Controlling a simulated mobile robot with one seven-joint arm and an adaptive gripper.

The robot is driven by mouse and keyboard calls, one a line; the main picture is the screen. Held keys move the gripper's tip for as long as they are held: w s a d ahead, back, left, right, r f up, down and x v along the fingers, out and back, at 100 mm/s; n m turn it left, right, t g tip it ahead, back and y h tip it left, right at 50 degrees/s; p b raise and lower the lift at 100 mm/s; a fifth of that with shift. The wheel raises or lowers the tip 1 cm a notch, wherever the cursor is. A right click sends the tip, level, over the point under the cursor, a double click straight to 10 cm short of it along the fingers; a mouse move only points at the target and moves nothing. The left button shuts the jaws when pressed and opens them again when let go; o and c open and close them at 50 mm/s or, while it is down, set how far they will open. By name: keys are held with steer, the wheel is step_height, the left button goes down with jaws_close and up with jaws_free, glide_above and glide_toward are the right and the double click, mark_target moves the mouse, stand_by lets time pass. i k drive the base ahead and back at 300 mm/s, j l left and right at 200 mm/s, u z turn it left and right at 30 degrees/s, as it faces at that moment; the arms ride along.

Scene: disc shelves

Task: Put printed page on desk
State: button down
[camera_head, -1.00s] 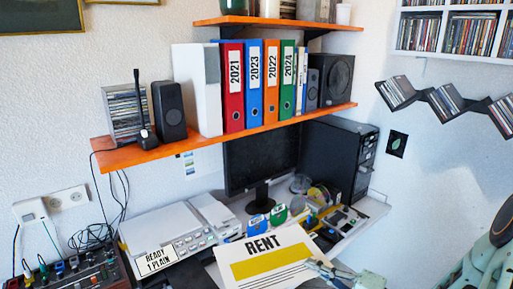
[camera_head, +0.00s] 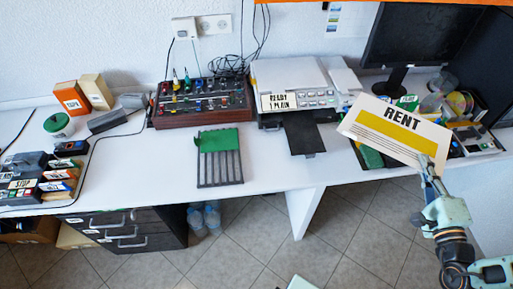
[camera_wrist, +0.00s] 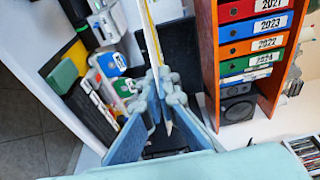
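The printed page (camera_head: 395,130) is a white sheet with a yellow band and the word RENT. My gripper (camera_head: 427,165) is shut on its lower right edge and holds it in the air, in front of the right part of the desk. In the wrist view the page (camera_wrist: 150,40) shows edge-on between the fingers of my gripper (camera_wrist: 160,85). The white desk (camera_head: 272,165) runs across the head view. The printer (camera_head: 295,85) stands on it, with a READY 1 PLAIN label and a dark tray (camera_head: 303,134) out in front.
A dark slatted rack with a green piece (camera_head: 219,158) lies at the desk's front middle. A mixer (camera_head: 200,103) stands behind it. Stacked boxes (camera_head: 42,178) and a green-lidded pot (camera_head: 58,125) are at left. Bare desk shows left and right of the rack. A monitor (camera_head: 415,40) stands at right.

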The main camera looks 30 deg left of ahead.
mark_target(136, 168)
steer(key=k+j, duration=0.2)
steer(key=j, duration=0.3)
steer(key=k+j+z, duration=0.1)
steer(key=j, duration=0.4)
steer(key=k+j, duration=0.25)
steer(key=j, duration=0.2)
steer(key=k+j+z, duration=0.15)
steer(key=j, duration=0.3)
steer(key=k+j, duration=0.25)
steer(key=j, duration=0.25)
steer(key=k+j+z, duration=0.1)
steer(key=k+j, duration=0.15)
steer(key=j, duration=0.15)
steer(key=k+j, duration=0.2)
steer(key=j, duration=0.25)
steer(key=k+j+z, duration=0.1)
steer(key=k+j, duration=0.15)
steer(key=j, duration=0.2)
